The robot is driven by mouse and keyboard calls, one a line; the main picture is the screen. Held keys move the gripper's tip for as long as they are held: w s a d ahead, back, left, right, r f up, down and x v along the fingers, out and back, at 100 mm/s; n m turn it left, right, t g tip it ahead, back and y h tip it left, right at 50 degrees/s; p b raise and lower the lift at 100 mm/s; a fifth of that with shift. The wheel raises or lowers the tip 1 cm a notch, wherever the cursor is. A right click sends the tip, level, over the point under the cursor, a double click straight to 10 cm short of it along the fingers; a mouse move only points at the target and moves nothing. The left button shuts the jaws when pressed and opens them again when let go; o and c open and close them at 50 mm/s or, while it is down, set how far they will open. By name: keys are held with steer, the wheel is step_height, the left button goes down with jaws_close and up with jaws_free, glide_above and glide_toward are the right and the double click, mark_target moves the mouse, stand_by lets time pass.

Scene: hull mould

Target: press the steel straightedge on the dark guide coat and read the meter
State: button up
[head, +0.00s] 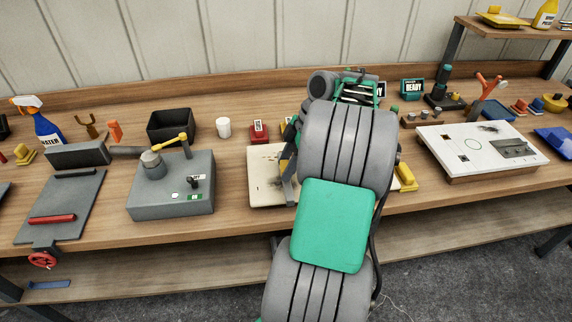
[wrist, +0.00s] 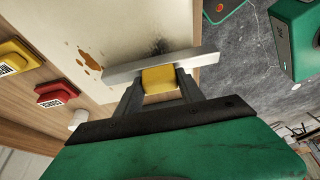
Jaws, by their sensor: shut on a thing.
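My gripper (wrist: 160,84) is shut on the yellow grip block of the steel straightedge (wrist: 125,70) in the wrist view. The straightedge is a long pale bar lying crosswise beyond the fingertips, over the cream panel (wrist: 115,25). The dark guide coat (wrist: 158,46) is a black smudge on the panel, just beyond the bar. I cannot tell whether the bar touches the panel. A teal display (head: 412,88) reading "READY" stands behind; a second display (head: 380,90) is partly hidden.
Brown stains (wrist: 88,60) mark the panel. A red block (wrist: 55,94) and a yellow block (wrist: 17,57) lie beside it. In the head view, a grey machine (head: 170,190) stands left of the panel and a white board (head: 480,150) lies to the right.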

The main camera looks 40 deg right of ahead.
steer(key=shift+f+b, duration=0.55)
steer(key=shift+f, duration=0.05)
stand_by(1.3)
step_height(320, 180, up, 7)
steer(key=p, duration=0.6)
steer(key=shift+r+p, duration=0.2)
steer(key=shift+p, duration=0.1)
steer(key=shift+f, duration=0.1)
stand_by(0.6)
